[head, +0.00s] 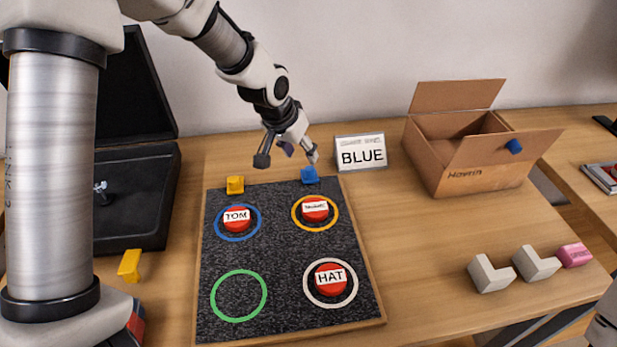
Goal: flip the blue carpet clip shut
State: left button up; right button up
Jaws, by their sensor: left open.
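The blue carpet clip (309,175) sits at the back edge of the dark speckled carpet board (270,260), right of its middle. It is small, and I cannot tell whether its flap is up or down. My left gripper (287,158) comes down from above, behind the back edge of the board. Its fingers are spread and empty. The right finger is just above the blue clip; I cannot tell whether it touches. A yellow clip (235,184) sits on the same edge, further left. My right gripper is not in view.
Red buttons labelled TOM (237,217) and HAT (330,279), and a third (315,210), stand in rings on the board. A BLUE sign (362,153) stands right of the blue clip. An open cardboard box (470,165) is back right. A loose yellow piece (129,265) lies left.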

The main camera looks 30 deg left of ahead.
aim_at(309, 169)
pick_arm(q)
jog(key=x, duration=0.7)
jog(key=shift+w+d+f, duration=0.1)
jog(key=shift+f, duration=0.2)
jog(key=shift+r, duration=0.1)
